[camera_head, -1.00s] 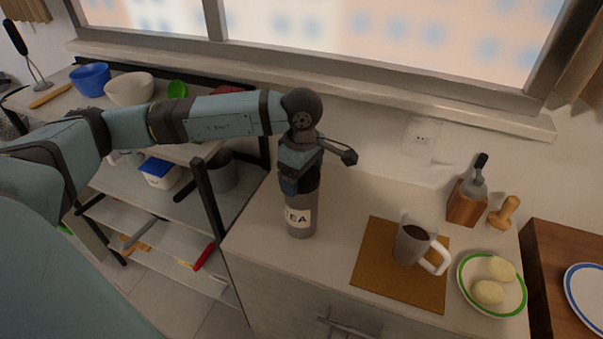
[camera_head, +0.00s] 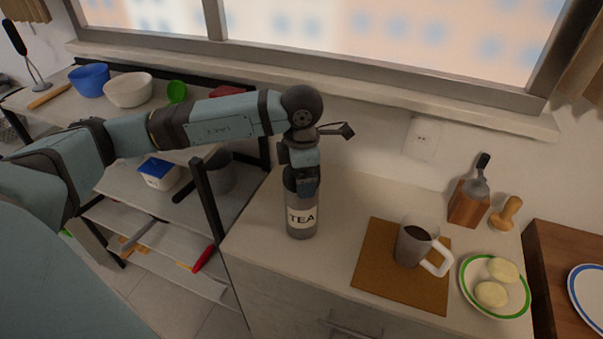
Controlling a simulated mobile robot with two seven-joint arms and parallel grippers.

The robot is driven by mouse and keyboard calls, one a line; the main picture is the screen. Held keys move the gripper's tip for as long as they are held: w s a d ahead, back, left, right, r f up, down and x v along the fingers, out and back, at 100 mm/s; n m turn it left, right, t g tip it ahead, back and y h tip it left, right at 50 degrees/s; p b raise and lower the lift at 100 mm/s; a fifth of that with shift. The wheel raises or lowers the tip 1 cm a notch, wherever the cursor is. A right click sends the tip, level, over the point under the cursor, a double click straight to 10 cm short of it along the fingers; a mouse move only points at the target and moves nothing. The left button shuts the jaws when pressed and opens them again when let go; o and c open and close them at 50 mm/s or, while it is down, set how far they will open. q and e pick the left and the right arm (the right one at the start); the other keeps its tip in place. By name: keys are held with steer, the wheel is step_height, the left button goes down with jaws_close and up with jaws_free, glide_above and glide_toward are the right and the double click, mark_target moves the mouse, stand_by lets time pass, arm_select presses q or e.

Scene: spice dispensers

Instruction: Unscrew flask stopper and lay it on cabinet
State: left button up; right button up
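A grey flask (camera_head: 301,219) with a white TEA label stands upright on the pale cabinet top (camera_head: 262,252), left of a brown mat. My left gripper (camera_head: 304,188) points down over the top of the flask, with its fingers at the flask's upper end. The stopper is hidden behind the gripper and cannot be made out. Whether the fingers are closed on it cannot be told from this view. My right gripper is not in view.
A mug (camera_head: 411,246) with dark liquid stands on the brown mat (camera_head: 375,274). A green-rimmed plate (camera_head: 466,285) with pale round pieces, a wooden block (camera_head: 466,207) and a wooden tool (camera_head: 505,214) are at the right. The cabinet top behind the mat is clear.

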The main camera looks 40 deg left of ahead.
arm_select(q)
steer(key=n, duration=0.9)
steer(key=shift+r, duration=0.1)
